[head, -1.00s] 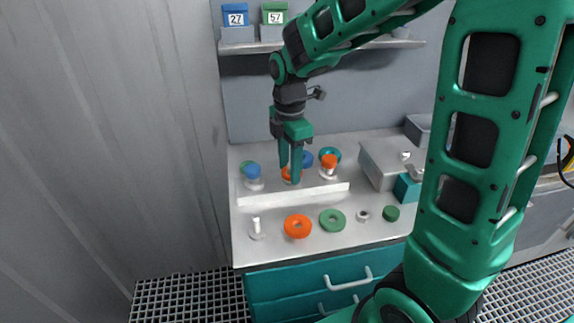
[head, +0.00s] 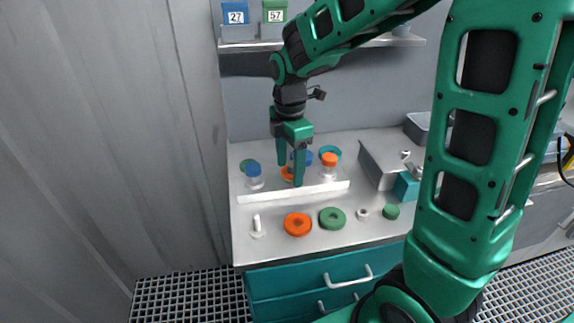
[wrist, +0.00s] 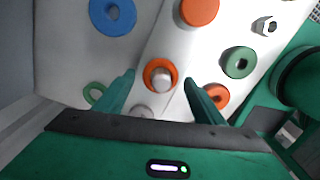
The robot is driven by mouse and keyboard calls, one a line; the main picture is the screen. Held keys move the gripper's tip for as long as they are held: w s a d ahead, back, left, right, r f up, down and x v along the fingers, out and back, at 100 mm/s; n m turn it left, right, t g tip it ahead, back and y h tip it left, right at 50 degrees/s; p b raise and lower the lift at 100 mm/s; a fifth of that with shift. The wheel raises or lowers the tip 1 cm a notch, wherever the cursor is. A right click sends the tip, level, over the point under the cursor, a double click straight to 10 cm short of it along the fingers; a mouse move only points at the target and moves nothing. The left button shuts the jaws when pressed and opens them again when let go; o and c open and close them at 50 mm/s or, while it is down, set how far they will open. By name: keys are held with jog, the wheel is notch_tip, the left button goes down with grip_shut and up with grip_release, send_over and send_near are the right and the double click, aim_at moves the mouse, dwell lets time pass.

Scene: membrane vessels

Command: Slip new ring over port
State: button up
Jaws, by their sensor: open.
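My gripper (head: 290,174) is open above the middle vessel on the bench, its fingers apart on either side of an orange ring (head: 287,174). In the wrist view, the ring (wrist: 149,70) lies around a pale port (wrist: 162,79), whose top shows through its hole. Neither finger appears to touch the ring. How far down the port the ring sits is hard to tell. A second orange ring (head: 298,224) lies flat at the front of the bench, next to a green ring (head: 332,218). The fingers partly cover the middle vessel in the head view.
A blue-topped vessel (head: 253,171) stands left and an orange-topped vessel (head: 329,160) right, close by. A blue ring (wrist: 113,15) lies behind. A white peg (head: 257,228), a nut (head: 362,213) and a green cap (head: 391,211) are in front. A grey box (head: 385,160) stands right.

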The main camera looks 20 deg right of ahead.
jog(key=shift+r, duration=0.1)
jog(key=r, duration=1)
jog(key=shift+w+r, duration=0.2)
jog(key=shift+r, duration=0.1)
jog(key=s+d+f+m, duration=0.3)
jog(key=s+d+m, duration=0.5)
jog(key=s+m, duration=0.4)
jog(key=s+d+f+m, duration=0.4)
jog(key=s+d+m, duration=0.4)
jog(key=s+m, duration=0.5)
jog(key=shift+d, duration=0.15)
